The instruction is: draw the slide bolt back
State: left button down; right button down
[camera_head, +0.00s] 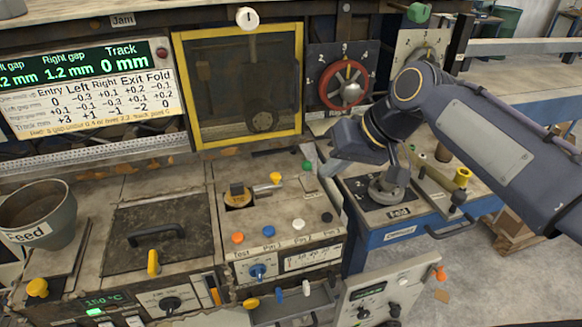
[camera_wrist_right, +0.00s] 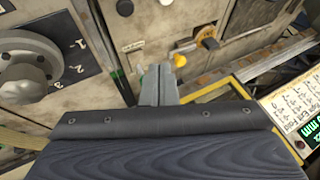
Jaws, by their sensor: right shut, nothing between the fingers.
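My right gripper (camera_head: 327,162) is over the console's right edge, to the right of the knob. In the right wrist view its grey fingers (camera_wrist_right: 158,72) are together and empty. I cannot tell how far the tips are above the console. My left gripper is not in view.
A green knob (camera_head: 307,165) stands close to the fingertips. The yellow-framed window (camera_head: 178,95) rises behind the console. A grey knob on a numbered plate (camera_head: 390,188) is to the right, under my right arm. Several coloured buttons line the console's front.

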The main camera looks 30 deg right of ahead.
jog(key=w+d+r, duration=0.3)
jog(key=x, duration=1)
jog(key=shift+w+d+r, duration=0.1)
jog(key=shift+w+d, duration=0.05)
jog(key=shift+d, duration=0.1)
jog(key=shift+w+a+f+p, duration=0.1)
jog(key=shift+w+a+p, duration=0.2)
jog(key=shift+a, duration=0.25)
jog(key=shift+w+a+f+p, duration=0.1)
jog(key=shift+w+a+p, duration=0.2)
jog(key=shift+a, duration=0.25)
jog(key=shift+w+a+f+h, duration=0.2)
jog(key=shift+a+h, duration=0.1)
jog(key=shift+a, duration=0.35)
jog(key=shift+a, duration=0.1)
